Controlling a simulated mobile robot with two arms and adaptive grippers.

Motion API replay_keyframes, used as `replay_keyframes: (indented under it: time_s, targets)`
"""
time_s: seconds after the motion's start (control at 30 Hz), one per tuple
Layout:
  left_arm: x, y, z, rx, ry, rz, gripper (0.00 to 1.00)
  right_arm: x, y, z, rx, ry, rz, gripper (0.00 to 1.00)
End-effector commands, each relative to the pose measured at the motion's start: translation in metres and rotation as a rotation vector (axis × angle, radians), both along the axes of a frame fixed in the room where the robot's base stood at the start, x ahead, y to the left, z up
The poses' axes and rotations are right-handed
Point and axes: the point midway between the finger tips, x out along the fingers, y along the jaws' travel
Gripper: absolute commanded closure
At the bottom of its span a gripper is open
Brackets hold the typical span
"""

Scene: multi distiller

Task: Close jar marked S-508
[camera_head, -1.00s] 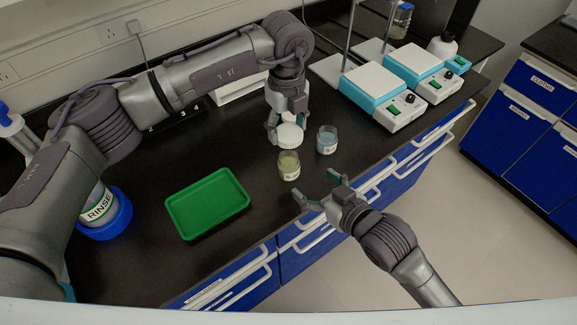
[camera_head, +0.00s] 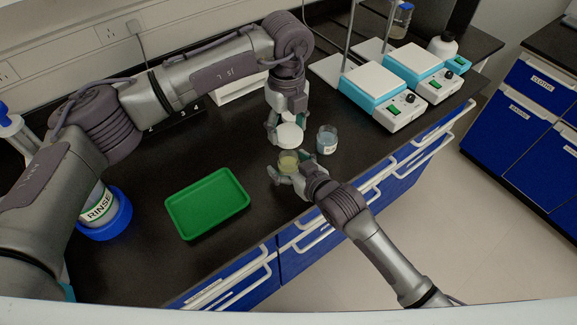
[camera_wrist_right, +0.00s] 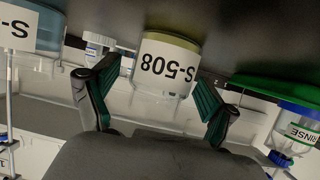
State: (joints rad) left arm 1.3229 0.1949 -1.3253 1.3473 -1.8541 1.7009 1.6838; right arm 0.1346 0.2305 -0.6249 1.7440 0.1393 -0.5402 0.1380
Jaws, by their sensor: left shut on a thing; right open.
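The jar marked S-508 (camera_wrist_right: 165,65), with yellowish contents, stands between the open fingers of my right gripper (camera_wrist_right: 157,105) in the right wrist view, which shows it upside down. In the head view the jar (camera_head: 288,162) is on the bench, its lower part hidden by my right gripper (camera_head: 283,174). My left gripper (camera_head: 286,125) is shut on a round white lid (camera_head: 289,136) and holds it just behind the jar. I cannot tell whether the lid touches anything else.
A second jar with blue contents (camera_head: 327,140) stands close to the right. A green tray (camera_head: 207,204) lies to the left. Two hotplate stirrers (camera_head: 374,84) stand at the back right. A rinse bottle (camera_head: 97,205) is at the left. The bench's front edge is near.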

Motion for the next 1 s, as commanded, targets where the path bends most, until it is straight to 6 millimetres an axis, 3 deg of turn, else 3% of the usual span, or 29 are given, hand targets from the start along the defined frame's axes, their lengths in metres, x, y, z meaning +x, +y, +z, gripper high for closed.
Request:
replay_keyframes:
  time_s: [0.3, 0.8, 1.0]
  targets:
    - [0.0, -0.0001, 0.0001, 0.0, 0.0, 0.0, 0.52, 0.0013, 0.0008, -0.0011, -0.001, 0.001, 0.0, 0.15]
    - [0.0, -0.0001, 0.0001, 0.0, 0.0, 0.0, 0.52, 0.001, 0.0007, -0.001, -0.001, 0.001, 0.0, 0.98]
    - [-0.0002, 0.0, -0.0047, 0.0, 0.001, 0.0, 0.52, 0.001, 0.0006, -0.0011, -0.001, 0.001, 0.0, 1.0]
